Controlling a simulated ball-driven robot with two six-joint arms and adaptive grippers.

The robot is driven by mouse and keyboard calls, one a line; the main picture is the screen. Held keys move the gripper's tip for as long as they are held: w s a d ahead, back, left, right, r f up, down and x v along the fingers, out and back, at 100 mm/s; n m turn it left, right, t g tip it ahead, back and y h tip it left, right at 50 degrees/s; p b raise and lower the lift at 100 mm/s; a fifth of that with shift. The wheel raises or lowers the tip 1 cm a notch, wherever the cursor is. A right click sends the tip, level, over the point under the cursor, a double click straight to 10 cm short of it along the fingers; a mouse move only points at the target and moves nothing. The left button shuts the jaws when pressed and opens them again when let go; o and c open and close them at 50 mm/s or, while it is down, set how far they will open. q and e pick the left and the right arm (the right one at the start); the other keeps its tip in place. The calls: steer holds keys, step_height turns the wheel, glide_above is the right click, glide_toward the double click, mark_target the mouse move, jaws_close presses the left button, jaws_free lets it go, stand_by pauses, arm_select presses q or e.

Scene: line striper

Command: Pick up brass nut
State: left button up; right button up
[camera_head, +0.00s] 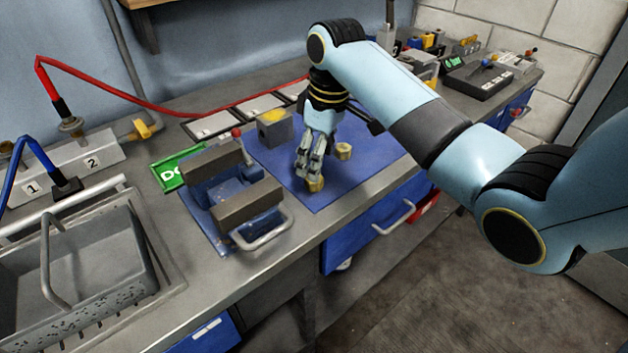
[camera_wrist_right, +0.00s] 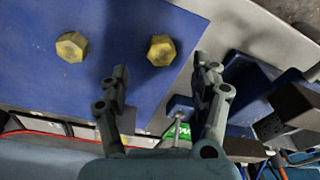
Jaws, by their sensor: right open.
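Two brass nuts rest on the blue mat (camera_head: 375,170). The nearer brass nut (camera_head: 315,185) lies just below my right gripper's fingertips in the head view; the other brass nut (camera_head: 343,151) sits to its right and farther back. In the right wrist view, one brass nut (camera_wrist_right: 161,50) lies ahead of the gap between the fingers, and the second brass nut (camera_wrist_right: 71,47) is to the left, outside the fingers. My right gripper (camera_head: 309,172) points down over the mat, open and empty. Its two fingers (camera_wrist_right: 160,78) are spread apart. My left gripper is not in view.
A blue vise (camera_head: 235,200) with dark jaws stands left of the mat. A grey block (camera_head: 274,130) stands at the mat's back edge. A grey basket (camera_head: 75,265) is at the far left. The mat's right side is clear.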

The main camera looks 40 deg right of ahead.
steer(key=f, duration=0.5)
steer(key=shift+w+a+f+p, duration=0.1)
steer(key=shift+w+a+p, duration=0.15)
steer(key=shift+w+p, duration=0.05)
steer(key=c, duration=1.3)
